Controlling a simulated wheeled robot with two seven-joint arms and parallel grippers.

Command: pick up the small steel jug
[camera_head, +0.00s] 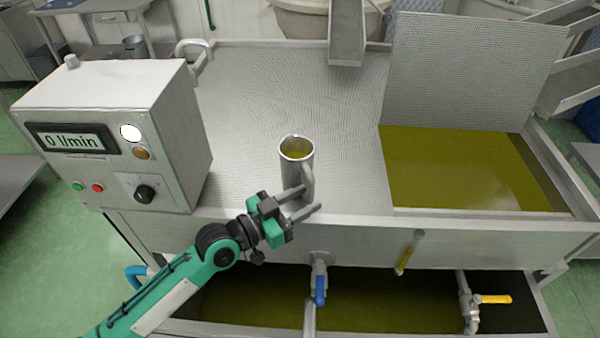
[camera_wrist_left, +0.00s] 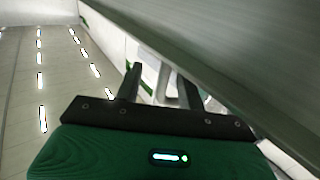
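The small steel jug (camera_head: 292,172) stands upright on the perforated steel top, near its front edge. Something yellow-green shows inside its mouth, and its handle (camera_head: 308,178) faces right and toward me. My left gripper (camera_head: 311,199) is in front of the jug's lower part. Its two fingers are apart, and the upper one overlaps the jug in the picture; I cannot tell if they touch. In the left wrist view the gripper (camera_wrist_left: 160,75) also shows open, with pale shapes between the fingers that I cannot make out. My right gripper is in neither view.
A control box (camera_head: 110,130) reading "0 l/min" stands left of the jug. An oil-filled basin (camera_head: 455,175) with an upright perforated lid (camera_head: 475,70) is at right. The steel top (camera_head: 255,95) behind the jug is clear. A blue-handled valve (camera_head: 320,288) sits below the front edge.

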